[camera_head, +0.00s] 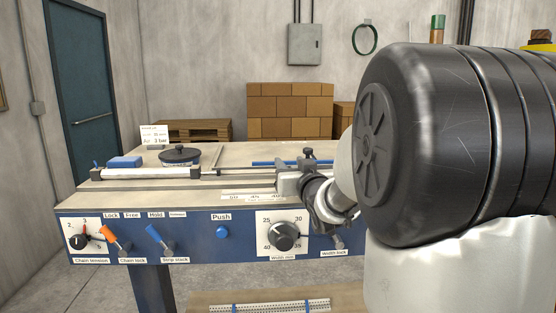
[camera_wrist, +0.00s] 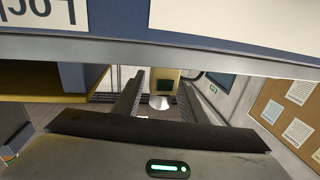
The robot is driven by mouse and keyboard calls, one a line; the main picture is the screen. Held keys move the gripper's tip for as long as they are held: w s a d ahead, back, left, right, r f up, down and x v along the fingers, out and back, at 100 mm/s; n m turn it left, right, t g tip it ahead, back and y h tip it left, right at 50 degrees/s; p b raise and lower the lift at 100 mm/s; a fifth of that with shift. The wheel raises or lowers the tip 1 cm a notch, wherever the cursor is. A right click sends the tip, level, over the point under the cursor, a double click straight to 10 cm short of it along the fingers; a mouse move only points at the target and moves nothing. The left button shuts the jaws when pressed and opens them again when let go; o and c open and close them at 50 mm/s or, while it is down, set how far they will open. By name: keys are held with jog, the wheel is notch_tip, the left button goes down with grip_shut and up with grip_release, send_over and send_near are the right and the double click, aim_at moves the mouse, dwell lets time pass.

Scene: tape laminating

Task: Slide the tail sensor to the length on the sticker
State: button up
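The laminating machine's bench (camera_head: 105,200) carries a long metal rail (camera_head: 140,180) along its top. A small block with a dark knob (camera_head: 307,154) stands at the rail's right part; I cannot tell if it is the tail sensor. A white card (camera_head: 154,135) stands at the back left, its print mostly too small to read apart from "3 bar". A white scale strip (camera_head: 252,197) lies on the front edge, partly hidden by my arm. My gripper (camera_wrist: 163,84) shows two spread fingers with nothing between them. It is close to the machine's front panel; my arm hides its fingertips in the head view.
The front panel has a tension knob (camera_head: 78,242), an orange lever (camera_head: 115,239), a blue lever (camera_head: 159,238), a push button (camera_head: 222,231) and a width knob (camera_head: 284,236). A black round part (camera_head: 180,155) and a blue block (camera_head: 125,162) stand on the bench.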

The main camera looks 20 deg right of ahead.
grip_shut()
dwell(0.4)
